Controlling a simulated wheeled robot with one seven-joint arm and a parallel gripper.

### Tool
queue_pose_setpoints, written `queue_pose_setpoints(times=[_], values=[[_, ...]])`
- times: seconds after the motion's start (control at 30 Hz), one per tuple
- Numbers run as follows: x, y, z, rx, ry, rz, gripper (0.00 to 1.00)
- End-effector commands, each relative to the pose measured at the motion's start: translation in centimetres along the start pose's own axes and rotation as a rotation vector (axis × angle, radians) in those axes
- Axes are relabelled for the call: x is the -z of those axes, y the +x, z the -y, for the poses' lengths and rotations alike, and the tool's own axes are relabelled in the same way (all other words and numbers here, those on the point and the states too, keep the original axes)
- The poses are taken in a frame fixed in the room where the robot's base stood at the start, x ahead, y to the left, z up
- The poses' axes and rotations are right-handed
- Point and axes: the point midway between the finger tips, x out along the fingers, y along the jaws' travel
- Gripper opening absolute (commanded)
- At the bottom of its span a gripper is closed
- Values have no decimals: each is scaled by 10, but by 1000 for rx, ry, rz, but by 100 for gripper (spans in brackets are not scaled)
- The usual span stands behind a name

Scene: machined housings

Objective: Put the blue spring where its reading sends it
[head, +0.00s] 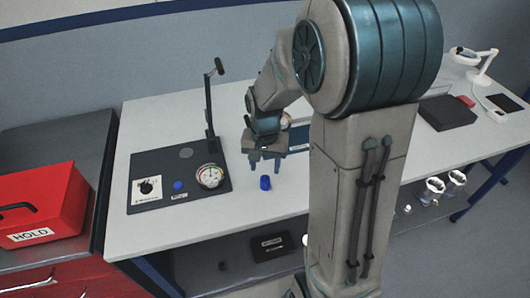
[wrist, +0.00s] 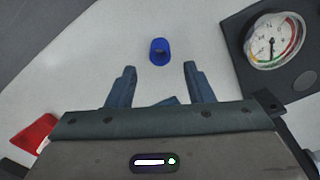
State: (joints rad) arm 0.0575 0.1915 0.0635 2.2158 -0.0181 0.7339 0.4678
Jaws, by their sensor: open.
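The blue spring (head: 265,182) is a short blue coil on the pale bench, right of the test plate. In the wrist view the blue spring (wrist: 159,50) lies just beyond the fingertips, between their lines, touching neither. My gripper (head: 265,167) is open and empty above the bench, close behind the spring; its two fingers (wrist: 160,69) show apart in the wrist view. The dial gauge (head: 210,176) sits on the black test plate (head: 150,165); it also shows in the wrist view (wrist: 275,42). Its needle is too small to read surely.
A red box marked HOLD (head: 42,205) stands on the left cabinet. The test plate carries a knob (head: 147,187), a blue round piece (head: 177,185) and an upright lever (head: 209,110). A dark case (head: 447,113) is at right. My arm hides the bench middle.

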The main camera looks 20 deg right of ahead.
Motion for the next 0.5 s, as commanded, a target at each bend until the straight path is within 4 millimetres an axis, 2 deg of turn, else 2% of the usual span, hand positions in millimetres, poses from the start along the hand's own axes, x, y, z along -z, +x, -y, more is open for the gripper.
queue_pose_setpoints(times=[0.03, 0.13, 0.37, 0.5], values=[[1, -11, 1, 3, 0, -6, 47], [1, -28, 0, 2, -1, -4, 47], [-2, -49, -1, 2, -6, -5, 47], [-16, -66, -8, 11, -56, -36, 47]])
